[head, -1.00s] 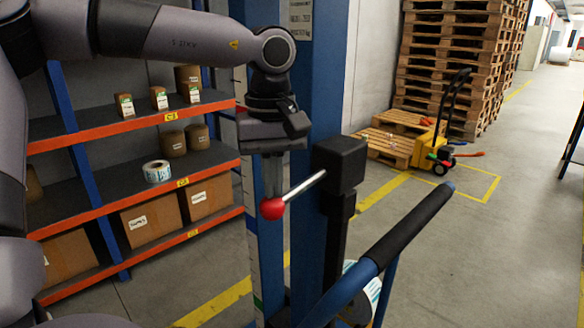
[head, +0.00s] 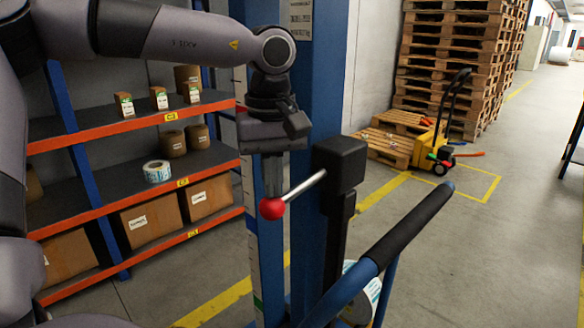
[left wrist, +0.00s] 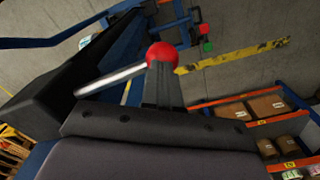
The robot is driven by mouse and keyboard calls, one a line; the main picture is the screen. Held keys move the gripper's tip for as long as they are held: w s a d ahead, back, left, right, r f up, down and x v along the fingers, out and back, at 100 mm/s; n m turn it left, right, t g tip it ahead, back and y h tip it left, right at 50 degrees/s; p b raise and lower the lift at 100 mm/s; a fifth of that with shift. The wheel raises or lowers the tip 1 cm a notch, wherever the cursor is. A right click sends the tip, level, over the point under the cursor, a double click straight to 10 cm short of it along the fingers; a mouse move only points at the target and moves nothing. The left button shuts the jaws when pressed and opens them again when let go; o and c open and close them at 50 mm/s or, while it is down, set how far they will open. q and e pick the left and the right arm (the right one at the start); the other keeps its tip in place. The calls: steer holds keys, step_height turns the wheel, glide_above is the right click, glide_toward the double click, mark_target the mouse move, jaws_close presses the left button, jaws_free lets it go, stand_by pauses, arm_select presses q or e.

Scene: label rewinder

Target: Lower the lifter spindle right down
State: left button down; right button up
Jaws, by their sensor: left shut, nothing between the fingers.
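The lifter's lever has a red ball knob (head: 272,208) on a metal rod (head: 304,186), which comes out of a black box (head: 340,160) on the blue mast (head: 319,70). My left gripper (head: 273,190) points down with its shut fingers right at the top of the knob, nothing between them. In the left wrist view the knob (left wrist: 162,56) sits at the fingertips. I cannot tell whether they touch it. The spindle itself is not clearly seen; a label roll (head: 365,285) shows low behind the blue handle. My right gripper is out of view.
A blue handlebar with a black grip (head: 410,230) slants across the front right. A shelf rack (head: 135,165) with cartons and rolls stands at left. A yellow pallet truck (head: 430,148) and stacked pallets (head: 455,60) are at the back right.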

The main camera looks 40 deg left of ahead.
arm_select(q)
step_height(320, 180, up, 9)
steer(key=p, duration=0.8)
stand_by(0.4)
